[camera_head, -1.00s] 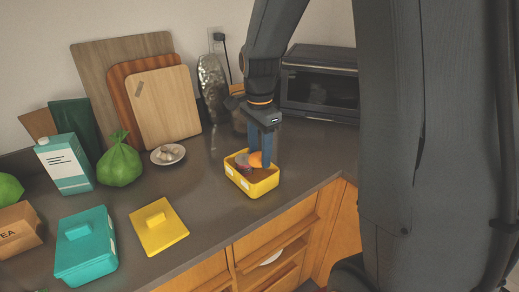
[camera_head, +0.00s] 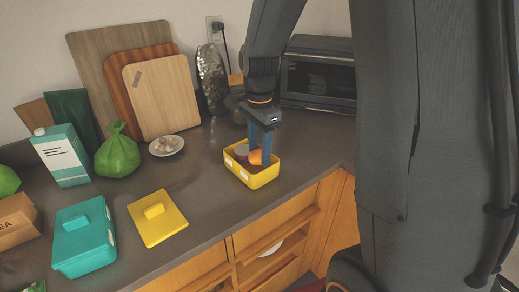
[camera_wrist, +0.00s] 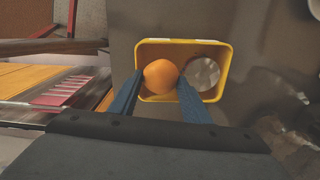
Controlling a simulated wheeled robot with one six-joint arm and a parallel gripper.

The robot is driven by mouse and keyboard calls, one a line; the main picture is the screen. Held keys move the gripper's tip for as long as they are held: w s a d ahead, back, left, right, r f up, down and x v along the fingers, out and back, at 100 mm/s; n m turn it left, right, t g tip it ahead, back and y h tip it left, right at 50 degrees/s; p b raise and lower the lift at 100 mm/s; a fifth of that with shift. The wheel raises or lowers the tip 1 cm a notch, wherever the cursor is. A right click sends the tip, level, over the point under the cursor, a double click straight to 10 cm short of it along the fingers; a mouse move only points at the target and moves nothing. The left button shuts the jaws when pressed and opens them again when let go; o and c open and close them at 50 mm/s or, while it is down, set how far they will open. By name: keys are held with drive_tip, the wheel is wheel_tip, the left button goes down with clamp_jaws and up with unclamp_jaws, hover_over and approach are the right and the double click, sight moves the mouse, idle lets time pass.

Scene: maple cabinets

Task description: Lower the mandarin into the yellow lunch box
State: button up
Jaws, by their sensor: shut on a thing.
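The yellow lunch box (camera_head: 262,180) stands open on the dark counter near its front edge; its rim also shows in the wrist view (camera_wrist: 228,62). My gripper (camera_head: 261,150) points down into it, with blue fingers shut on the orange mandarin (camera_head: 255,157). In the wrist view the mandarin (camera_wrist: 160,75) is between the fingertips, in the left half of the box opening. A round greyish item (camera_wrist: 202,74) lies in the right half. Whether the mandarin touches the box floor cannot be told.
A yellow lid (camera_head: 157,217) and a teal box (camera_head: 85,238) lie to the left. A plate (camera_head: 166,146), a green bag (camera_head: 117,153) and cutting boards (camera_head: 160,97) stand behind. A toaster oven (camera_head: 319,75) is at the back right.

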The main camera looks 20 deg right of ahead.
sight(260, 150)
drive_tip(key=shift+f, duration=0.35)
idle(0.4)
drive_tip(key=o, duration=1.2)
wheel_tip(260, 150, up, 8)
drive_tip(key=shift+f+b, duration=0.1)
drive_tip(key=shift+b, duration=0.9)
drive_tip(key=s+a+f+n+t, duration=0.1)
drive_tip(key=s+a+f+n, duration=0.1)
drive_tip(key=s+f+n, duration=0.8)
drive_tip(key=shift+s+a+n, duration=0.3)
drive_tip(key=shift+s+n, duration=1.45)
drive_tip(key=shift+n, duration=1.05)
